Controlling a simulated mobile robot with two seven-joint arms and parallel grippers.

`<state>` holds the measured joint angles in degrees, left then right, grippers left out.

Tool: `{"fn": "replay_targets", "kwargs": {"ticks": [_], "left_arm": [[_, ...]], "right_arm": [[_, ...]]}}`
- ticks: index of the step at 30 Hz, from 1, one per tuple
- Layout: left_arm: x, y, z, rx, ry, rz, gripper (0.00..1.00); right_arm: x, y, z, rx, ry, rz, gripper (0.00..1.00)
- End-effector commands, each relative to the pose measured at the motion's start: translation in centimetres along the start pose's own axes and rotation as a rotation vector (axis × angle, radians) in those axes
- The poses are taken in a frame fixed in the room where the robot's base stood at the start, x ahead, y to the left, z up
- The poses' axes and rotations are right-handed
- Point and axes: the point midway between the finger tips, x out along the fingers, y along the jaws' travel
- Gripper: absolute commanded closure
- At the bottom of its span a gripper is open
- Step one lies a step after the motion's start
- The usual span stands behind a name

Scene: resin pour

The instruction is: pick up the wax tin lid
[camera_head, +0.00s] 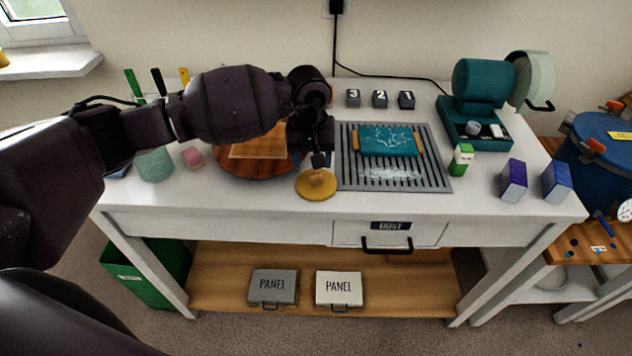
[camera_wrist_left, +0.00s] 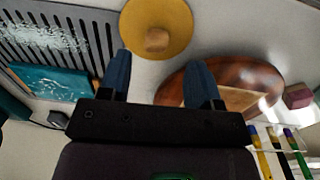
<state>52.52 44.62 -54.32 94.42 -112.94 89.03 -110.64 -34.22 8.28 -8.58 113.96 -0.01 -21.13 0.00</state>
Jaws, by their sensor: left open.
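The wax tin lid appears to be the yellow round disc with a small tan knob (camera_head: 316,184), lying near the front edge of the white table (camera_head: 210,212). In the left wrist view the yellow lid (camera_wrist_left: 172,16) is at the top centre, its knob facing the gripper. My left gripper (camera_head: 319,161) is open and empty, just behind and above the lid in the head view. In the left wrist view its two blue fingertips (camera_wrist_left: 158,72) are spread, with the knob beyond the gap between them. They appear apart from the lid. My right gripper is not in view.
A round wooden board (camera_head: 232,167) sits left of the lid. A grey slatted grate (camera_head: 350,181) with a teal panel (camera_head: 388,140) lies to its right. Several small boxes, including a green-and-white one (camera_head: 461,160), stand farther right. Brushes (camera_wrist_left: 272,150) show in the wrist view.

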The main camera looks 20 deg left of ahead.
Motion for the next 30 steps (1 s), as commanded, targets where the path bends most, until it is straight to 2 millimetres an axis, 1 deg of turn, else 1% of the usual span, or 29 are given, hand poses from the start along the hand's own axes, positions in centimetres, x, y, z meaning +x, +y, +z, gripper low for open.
{"fn": "replay_targets", "kwargs": {"ticks": [1, 5, 11, 15, 18, 24, 25, 30], "left_arm": [[0.5, 0.0, 0.0, -0.001, -0.001, 0.000, 0.42], [1.4, 0.1, 0.0, -0.001, -0.002, 0.002, 0.42], [4.0, 0.5, -0.2, -0.001, -0.003, 0.002, 0.42], [5.5, 0.4, -0.3, -0.002, -0.002, 0.002, 0.42], [5.9, 0.4, -0.3, -0.001, -0.001, 0.002, 0.42], [6.0, 0.4, -0.3, -0.001, 0.000, 0.002, 0.42], [6.0, 0.4, -0.3, -0.001, 0.000, 0.002, 0.44], [6.0, 0.4, -0.3, -0.001, 0.000, 0.002, 0.70]], "right_arm": [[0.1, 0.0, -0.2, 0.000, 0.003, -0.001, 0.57], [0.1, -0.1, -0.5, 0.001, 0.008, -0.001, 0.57], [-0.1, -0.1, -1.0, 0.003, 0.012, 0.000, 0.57], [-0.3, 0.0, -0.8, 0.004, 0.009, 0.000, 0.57], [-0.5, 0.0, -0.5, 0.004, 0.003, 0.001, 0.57], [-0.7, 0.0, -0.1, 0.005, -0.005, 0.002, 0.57], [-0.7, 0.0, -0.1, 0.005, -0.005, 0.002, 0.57], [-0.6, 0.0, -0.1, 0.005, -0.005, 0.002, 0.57]]}}
